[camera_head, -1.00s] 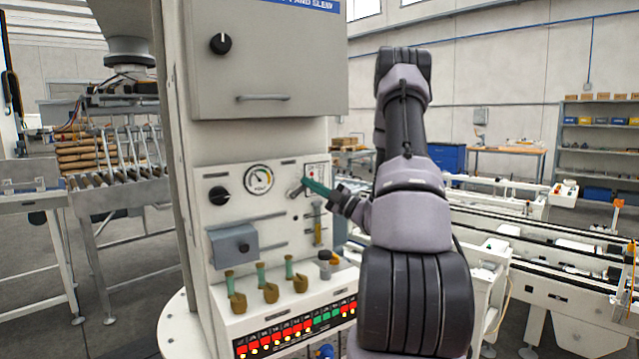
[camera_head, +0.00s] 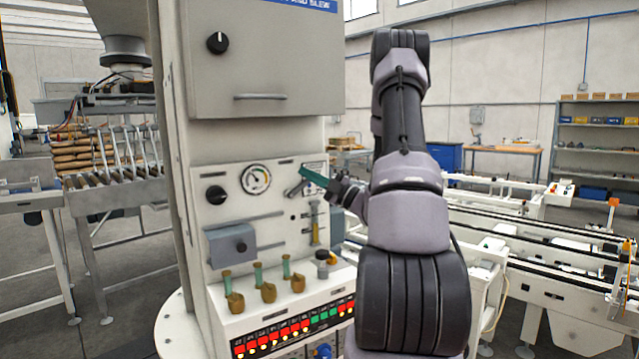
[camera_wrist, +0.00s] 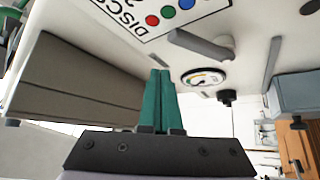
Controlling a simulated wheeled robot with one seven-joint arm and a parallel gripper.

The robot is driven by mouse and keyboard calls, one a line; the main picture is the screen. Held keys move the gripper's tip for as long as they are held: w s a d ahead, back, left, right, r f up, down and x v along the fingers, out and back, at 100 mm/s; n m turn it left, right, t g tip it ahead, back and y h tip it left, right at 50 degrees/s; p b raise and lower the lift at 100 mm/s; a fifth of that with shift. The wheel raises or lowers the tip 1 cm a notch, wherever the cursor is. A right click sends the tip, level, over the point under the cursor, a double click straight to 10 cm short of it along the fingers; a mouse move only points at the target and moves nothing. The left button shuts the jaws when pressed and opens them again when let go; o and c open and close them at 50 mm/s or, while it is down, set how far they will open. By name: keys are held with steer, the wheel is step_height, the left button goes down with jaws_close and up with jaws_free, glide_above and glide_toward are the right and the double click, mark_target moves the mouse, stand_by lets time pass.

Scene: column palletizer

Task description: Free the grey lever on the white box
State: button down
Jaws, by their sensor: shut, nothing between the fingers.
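The white box (camera_head: 262,222) is a tall panel with controls on its front. The grey lever (camera_head: 296,188) sits right of the round gauge, tilted, its lower end to the left. In the wrist view the lever (camera_wrist: 200,45) is a plain grey bar on a round pivot, beside a label with coloured dots. My gripper (camera_head: 303,171) has teal fingers, just up and right of the lever. In the wrist view the fingers (camera_wrist: 160,74) are pressed together with nothing between them. There they appear apart from the lever. Any lock on the lever cannot be made out.
Around the lever are a gauge (camera_head: 256,179), a black knob (camera_head: 216,195), a grey-blue box (camera_head: 231,243) and a yellow sight tube (camera_head: 314,222). Handled valves stand on the ledge below. An upper cabinet (camera_head: 262,60) overhangs the panel. Conveyors lie to the right.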

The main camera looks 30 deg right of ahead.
steer(key=s+d+f, duration=0.3)
steer(key=s+f, duration=0.2)
steer(key=s, duration=0.2)
steer(key=shift+s, duration=0.4)
steer(key=shift+d, duration=0.1)
steer(key=s+a+r+n+g+y, duration=0.2)
steer(key=a+n+g, duration=0.3)
steer(key=a+n, duration=0.2)
steer(key=s+a+r+n+g+y, duration=0.2)
steer(key=a+r+n+g, duration=0.1)
steer(key=a+n+g, duration=0.3)
steer(key=s+a+n+g+h, duration=0.75)
steer(key=s+a+n, duration=0.4)
steer(key=n, duration=0.95)
steer(key=s+d+r+n+t+h, duration=0.3)
steer(key=r+n+t+h, duration=0.4)
steer(key=n, duration=0.8)
steer(key=shift+s+d+r+h, duration=0.15)
steer(key=shift+s+d+h, duration=0.2)
steer(key=shift+s, duration=0.15)
